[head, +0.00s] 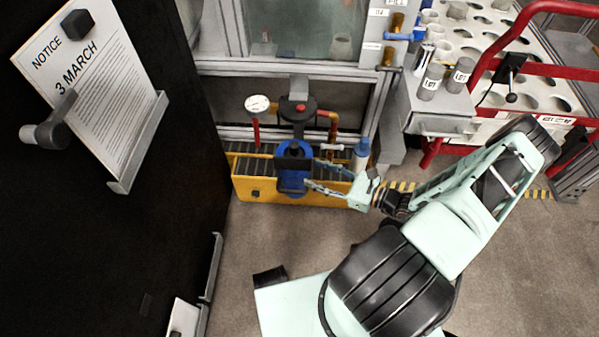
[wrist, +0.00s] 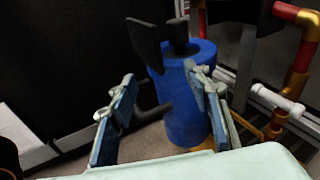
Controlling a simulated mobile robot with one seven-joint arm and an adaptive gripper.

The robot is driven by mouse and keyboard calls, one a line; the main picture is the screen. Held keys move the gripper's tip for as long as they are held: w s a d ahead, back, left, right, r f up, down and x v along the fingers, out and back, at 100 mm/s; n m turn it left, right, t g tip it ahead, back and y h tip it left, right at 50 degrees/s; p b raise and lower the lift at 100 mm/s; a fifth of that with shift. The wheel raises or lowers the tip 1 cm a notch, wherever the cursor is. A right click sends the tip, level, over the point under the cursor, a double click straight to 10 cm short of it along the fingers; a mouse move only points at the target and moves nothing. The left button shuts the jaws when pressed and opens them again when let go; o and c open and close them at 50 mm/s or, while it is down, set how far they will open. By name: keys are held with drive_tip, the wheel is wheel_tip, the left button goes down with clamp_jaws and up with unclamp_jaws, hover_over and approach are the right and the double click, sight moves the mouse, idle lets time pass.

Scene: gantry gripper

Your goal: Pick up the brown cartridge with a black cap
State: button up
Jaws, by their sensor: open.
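I cannot make out a brown cartridge with a black cap for sure in either view. A blue cylinder with a black top (head: 292,152) stands at the yellow bin, and it also shows in the wrist view (wrist: 186,128). My gripper (head: 313,174) is open and points at this cylinder from the right. In the wrist view, the fingers of my gripper (wrist: 160,75) are wide apart. The right finger overlaps the cylinder's right side, and a black handle-like part shows near the left finger. I cannot tell whether either finger touches it.
The yellow bin (head: 246,190) stands on the floor under red and brass pipes (head: 333,128). A blue-capped bottle (head: 361,152) is close to my gripper. A dark panel with a notice (head: 90,75) fills the left. A white rack (head: 470,45) with red rails (head: 495,75) stands at right.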

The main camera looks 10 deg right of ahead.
sight(299, 153)
drive_tip(key=w+m+t, duration=0.1)
drive_tip(key=w+a+m+t, duration=0.1)
drive_tip(key=w, duration=0.1)
drive_tip(key=w+r+m+h+b, duration=0.1)
drive_tip(key=w, duration=0.1)
drive_tip(key=shift+a+t, duration=0.25)
drive_tip(key=shift+t, duration=0.15)
drive_tip(key=b+x, duration=0.1)
drive_tip(key=x, duration=0.5)
drive_tip(key=shift+r+b, duration=0.15)
drive_tip(key=shift+b, duration=0.15)
clamp_jaws()
